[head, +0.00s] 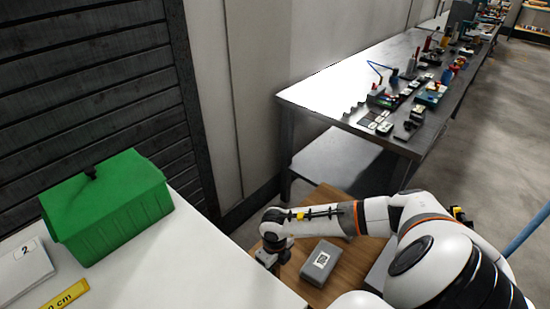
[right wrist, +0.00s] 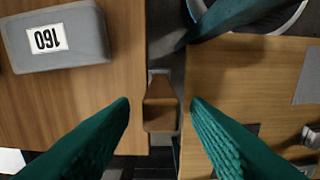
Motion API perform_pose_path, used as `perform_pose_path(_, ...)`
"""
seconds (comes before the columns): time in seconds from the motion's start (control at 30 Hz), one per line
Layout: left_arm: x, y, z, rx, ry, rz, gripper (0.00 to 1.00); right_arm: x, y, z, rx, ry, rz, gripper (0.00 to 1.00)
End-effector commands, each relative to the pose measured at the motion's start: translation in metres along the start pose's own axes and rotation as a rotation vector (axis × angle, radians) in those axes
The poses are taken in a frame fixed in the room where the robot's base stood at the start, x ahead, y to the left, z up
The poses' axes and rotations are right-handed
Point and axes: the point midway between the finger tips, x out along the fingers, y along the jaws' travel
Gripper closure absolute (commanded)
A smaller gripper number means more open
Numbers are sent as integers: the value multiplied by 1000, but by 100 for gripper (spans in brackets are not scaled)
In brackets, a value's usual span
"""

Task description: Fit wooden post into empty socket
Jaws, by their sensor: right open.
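A brown wooden piece (right wrist: 160,118), which looks like the post, shows in the right wrist view. It lies in line with the gap between my fingers, by a dark gap between two wooden surfaces. I cannot tell whether it stands in anything. My right gripper (right wrist: 159,103) has its two green fingers apart, with nothing clearly held between them. In the head view my right gripper (head: 270,258) points down at the left edge of the wooden table, left of a grey box. I cannot make out an empty socket. My left gripper is not in view.
The grey labelled box (head: 320,262) lies on the wooden table (head: 328,205); it also shows in the right wrist view (right wrist: 90,45). A green container (head: 105,210) stands on the white table (head: 190,265) at left. A metal workbench (head: 325,95) with many small items stands behind.

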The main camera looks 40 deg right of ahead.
Motion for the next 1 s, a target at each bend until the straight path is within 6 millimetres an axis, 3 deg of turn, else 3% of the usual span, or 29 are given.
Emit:
perform_pose_path(0.3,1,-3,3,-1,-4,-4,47,-69,1,0,-1,4,3,57)
perform_pose_path(0.5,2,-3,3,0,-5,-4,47,-96,0,0,-1,2,2,57)
perform_pose_path(1.0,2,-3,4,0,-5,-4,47,-104,0,0,0,0,2,57)
